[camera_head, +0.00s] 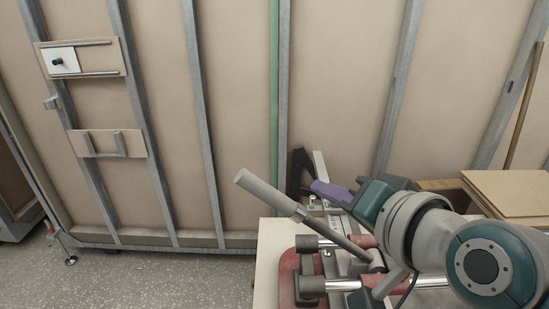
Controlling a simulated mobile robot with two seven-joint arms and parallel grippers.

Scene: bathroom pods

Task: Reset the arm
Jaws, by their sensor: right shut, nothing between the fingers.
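My right arm comes in from the right. Its gripper (330,193), with purple fingers, is shut and empty. It hovers over the far end of a bench-top tool (288,275) with a red base and steel rails. The gripper looks close to the tool's black upright bracket (299,171); I cannot tell whether they touch. The tool's grey-handled lever (264,188) slants up to the left, in front of the gripper. My arm hides the right part of the tool. My left gripper is out of view.
The tool stands on a pale worktop (268,262). Stacked boards (510,188) lie behind my arm at the right. A beige panel wall with metal studs (202,125) runs along the back. The speckled floor (150,280) at the lower left is clear.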

